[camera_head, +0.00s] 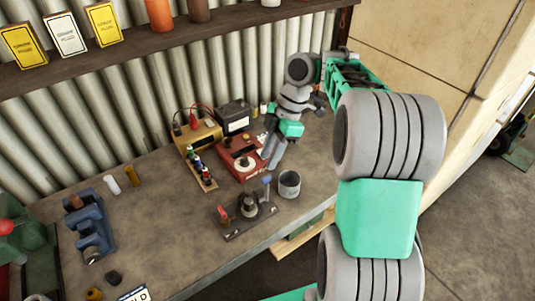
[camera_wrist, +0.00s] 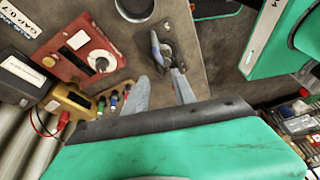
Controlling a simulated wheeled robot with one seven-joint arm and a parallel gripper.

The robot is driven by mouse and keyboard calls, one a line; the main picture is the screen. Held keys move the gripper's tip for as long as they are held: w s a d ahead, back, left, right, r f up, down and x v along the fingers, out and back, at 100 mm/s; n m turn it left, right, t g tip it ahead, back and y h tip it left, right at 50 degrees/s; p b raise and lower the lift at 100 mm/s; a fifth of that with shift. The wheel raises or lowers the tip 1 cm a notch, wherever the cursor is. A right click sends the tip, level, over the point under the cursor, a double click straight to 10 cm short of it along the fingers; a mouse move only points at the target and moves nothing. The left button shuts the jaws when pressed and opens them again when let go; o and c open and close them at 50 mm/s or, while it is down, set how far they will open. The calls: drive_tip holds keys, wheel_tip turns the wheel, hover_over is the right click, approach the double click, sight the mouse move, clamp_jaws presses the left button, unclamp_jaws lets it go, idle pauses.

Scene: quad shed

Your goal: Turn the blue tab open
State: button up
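A small fixture (camera_head: 248,209) with a dark base plate and grey round body stands near the bench's front edge. It has a blue tab (camera_head: 266,181) standing up on its right and a red tab (camera_head: 222,212) on its left. In the wrist view the blue tab (camera_wrist: 155,44) shows just beyond the fingers. My gripper (camera_head: 268,157) is above the bench, behind the fixture, beside the red instrument box. In the wrist view my gripper (camera_wrist: 160,80) has its two grey fingers apart with nothing between them. The fingers appear clear of the blue tab.
A grey tin (camera_head: 289,184) stands right of the fixture. The red instrument box (camera_head: 240,158), a yellow box (camera_head: 200,137), a black box (camera_head: 233,117) and a screwdriver rack (camera_head: 201,172) stand behind it. A blue device (camera_head: 91,226) is at left. The bench between is mostly clear.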

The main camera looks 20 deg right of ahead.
sight(267, 176)
drive_tip(key=f+n+b, duration=0.1)
drive_tip(key=f, duration=0.1)
drive_tip(key=f+b, duration=0.1)
drive_tip(key=f, duration=0.1)
drive_tip(key=f+n, duration=0.1)
drive_tip(key=f, duration=0.2)
drive_tip(key=shift+s+a+n+b, duration=0.25)
drive_tip(key=shift+a+n+b, duration=0.05)
drive_tip(key=shift+b, duration=0.1)
drive_tip(key=shift+r, duration=0.1)
clamp_jaws()
